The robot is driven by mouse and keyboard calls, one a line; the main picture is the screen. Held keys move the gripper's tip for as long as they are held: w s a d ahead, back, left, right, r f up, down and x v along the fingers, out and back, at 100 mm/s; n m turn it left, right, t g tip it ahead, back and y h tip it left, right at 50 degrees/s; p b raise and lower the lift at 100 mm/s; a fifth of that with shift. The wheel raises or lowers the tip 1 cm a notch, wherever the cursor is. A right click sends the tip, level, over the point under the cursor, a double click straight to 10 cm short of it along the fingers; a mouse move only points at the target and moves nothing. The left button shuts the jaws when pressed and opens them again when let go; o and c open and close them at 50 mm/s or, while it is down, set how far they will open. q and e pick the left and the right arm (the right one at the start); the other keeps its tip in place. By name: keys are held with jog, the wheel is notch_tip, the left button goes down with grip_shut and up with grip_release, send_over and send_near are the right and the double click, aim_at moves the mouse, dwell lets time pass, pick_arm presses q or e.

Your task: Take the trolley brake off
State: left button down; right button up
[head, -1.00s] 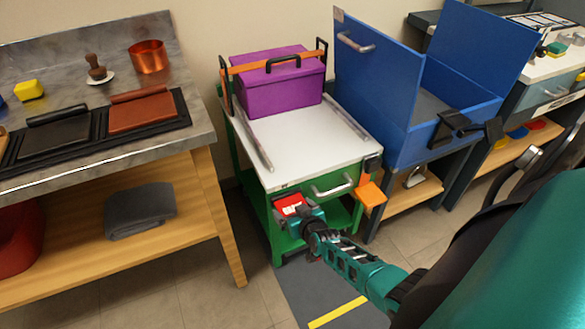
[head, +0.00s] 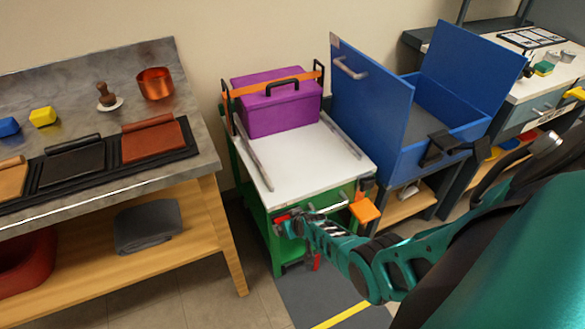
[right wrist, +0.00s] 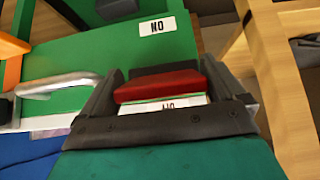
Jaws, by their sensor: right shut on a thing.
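The green trolley (head: 258,215) with a white top (head: 295,165) stands between the workbench and the blue box. My right gripper (head: 288,224) is at the left of the trolley's front, below the top. In the right wrist view the gripper (right wrist: 163,68) is shut on a red brake lever (right wrist: 160,87) with a white lettered label (right wrist: 165,104). Another white label (right wrist: 164,26) is on the green panel (right wrist: 110,60) just beyond. In the head view the gripper mostly hides the lever. My left gripper is not in view.
A purple box (head: 272,110) under an orange strap sits on the trolley. A silver handle (right wrist: 60,84) and an orange tab (head: 364,209) are beside the gripper. A small red part (head: 316,262) shows below it. The workbench (head: 225,225) is close on the left; the open blue box (head: 368,90) is at right.

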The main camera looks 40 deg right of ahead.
jog(key=o, duration=1.1)
jog(key=p+v, duration=0.3)
jog(key=shift+r, duration=0.25)
jog(key=v, duration=0.9)
jog(key=shift+s, duration=0.25)
jog(key=shift+a, duration=0.1)
